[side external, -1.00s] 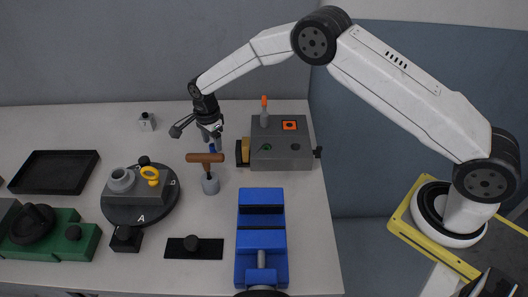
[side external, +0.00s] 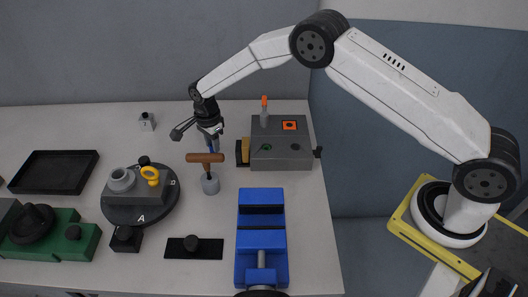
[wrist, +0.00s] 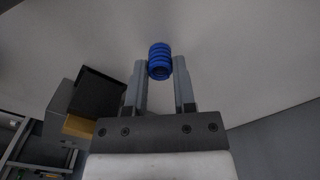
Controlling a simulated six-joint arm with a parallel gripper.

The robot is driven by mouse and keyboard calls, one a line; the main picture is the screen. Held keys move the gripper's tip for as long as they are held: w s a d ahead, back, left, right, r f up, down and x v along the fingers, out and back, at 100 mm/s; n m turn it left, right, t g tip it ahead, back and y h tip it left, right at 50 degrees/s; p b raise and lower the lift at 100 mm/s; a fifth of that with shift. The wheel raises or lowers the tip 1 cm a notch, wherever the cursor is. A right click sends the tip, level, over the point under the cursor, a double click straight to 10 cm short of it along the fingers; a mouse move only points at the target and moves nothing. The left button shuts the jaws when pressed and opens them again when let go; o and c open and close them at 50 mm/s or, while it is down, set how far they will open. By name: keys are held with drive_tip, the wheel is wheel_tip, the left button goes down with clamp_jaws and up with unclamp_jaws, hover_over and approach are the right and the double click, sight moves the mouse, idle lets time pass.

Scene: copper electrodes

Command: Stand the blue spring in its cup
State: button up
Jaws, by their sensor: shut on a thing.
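The blue spring (wrist: 160,60) is a short ribbed coil held between the two fingertips of my gripper (wrist: 160,72) in the wrist view. In the side view my gripper (side external: 212,139) points down behind the wooden-handled tool, and the spring (side external: 211,146) shows as a small blue upright piece at the fingertips. I cannot tell whether the spring's lower end touches the table. A small grey block with a dark top opening (side external: 147,121) stands at the back. I cannot tell which is the spring's cup.
The wooden-handled tool (side external: 205,158) stands in a grey holder (side external: 210,184) just in front of my gripper. A grey box (side external: 282,150) is close on the right, a blue vise (side external: 262,220) in front. The back left table is mostly clear.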

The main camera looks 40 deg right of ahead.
drive_tip(key=shift+r, duration=0.1)
wheel_tip(320, 180, up, 15)
drive_tip(key=s+d, duration=1.5)
drive_tip(key=s, duration=0.4)
drive_tip(key=shift+w+a+f, duration=0.1)
drive_tip(key=shift+a+f, duration=0.05)
drive_tip(key=shift+f, duration=0.95)
drive_tip(key=shift+w+a+f, duration=0.1)
drive_tip(key=shift+f, duration=0.95)
drive_tip(key=shift+f, duration=0.1)
drive_tip(key=shift+f, duration=2.55)
drive_tip(key=shift+f, duration=0.75)
